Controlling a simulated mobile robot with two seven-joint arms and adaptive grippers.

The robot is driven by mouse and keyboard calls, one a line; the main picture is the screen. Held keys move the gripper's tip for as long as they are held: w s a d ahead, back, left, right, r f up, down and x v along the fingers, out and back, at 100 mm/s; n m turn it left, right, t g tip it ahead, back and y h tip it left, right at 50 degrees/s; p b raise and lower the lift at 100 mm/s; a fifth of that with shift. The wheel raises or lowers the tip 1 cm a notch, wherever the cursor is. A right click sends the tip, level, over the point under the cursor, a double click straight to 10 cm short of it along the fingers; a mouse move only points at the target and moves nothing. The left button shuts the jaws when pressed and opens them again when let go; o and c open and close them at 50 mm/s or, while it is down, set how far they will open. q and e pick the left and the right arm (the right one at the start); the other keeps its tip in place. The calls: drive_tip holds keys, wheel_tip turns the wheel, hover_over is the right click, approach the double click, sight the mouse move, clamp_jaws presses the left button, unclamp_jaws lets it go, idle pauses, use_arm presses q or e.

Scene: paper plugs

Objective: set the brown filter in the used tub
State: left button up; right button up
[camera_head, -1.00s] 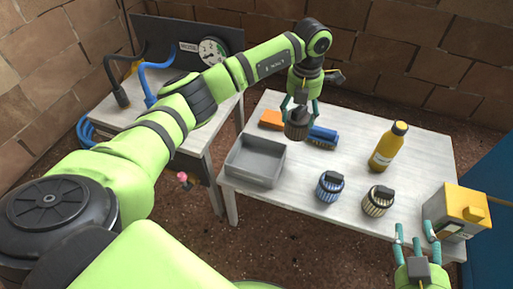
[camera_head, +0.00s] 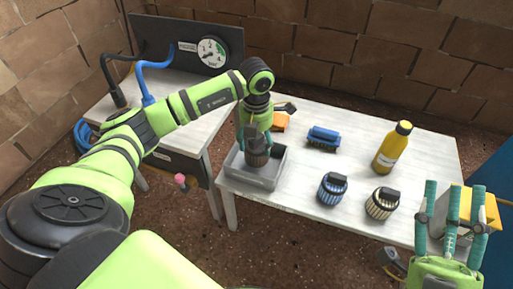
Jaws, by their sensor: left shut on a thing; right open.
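The brown filter (camera_head: 256,157) is a dark brown ribbed cylinder with a dark top. My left gripper (camera_head: 256,140) is shut on it and holds it upright over the grey tub (camera_head: 236,169), within its walls as seen from above. I cannot tell whether the filter touches the tub floor. The tub is open and rectangular, at the left front of the white table, and otherwise looks empty. My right gripper (camera_head: 455,212) is open and empty at the lower right, in front of the yellow and white container (camera_head: 485,208).
A blue filter (camera_head: 332,188) and a cream filter (camera_head: 382,203) stand at the table's front. A blue brush (camera_head: 323,138), a yellow bottle (camera_head: 392,147) and an orange thing (camera_head: 280,122) are farther back. A second table (camera_head: 185,115) with a gauge (camera_head: 211,51) stands at left.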

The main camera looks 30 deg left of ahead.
use_arm(q)
wheel_tip(320, 180, down, 3)
drive_tip(key=shift+r+b, duration=0.2)
drive_tip(key=shift+b, duration=0.15)
use_arm(e)
drive_tip(key=s+r+t+y, duration=0.1)
drive_tip(key=s, duration=0.1)
drive_tip(key=s+r+n+t+y, duration=0.1)
drive_tip(key=s+r+y, duration=0.1)
drive_tip(key=shift+a+r+n, duration=0.1)
drive_tip(key=shift+r+n, duration=0.2)
use_arm(q)
drive_tip(key=shift+f, duration=0.15)
drive_tip(key=o, duration=1.3)
drive_tip(key=shift+o, duration=0.2)
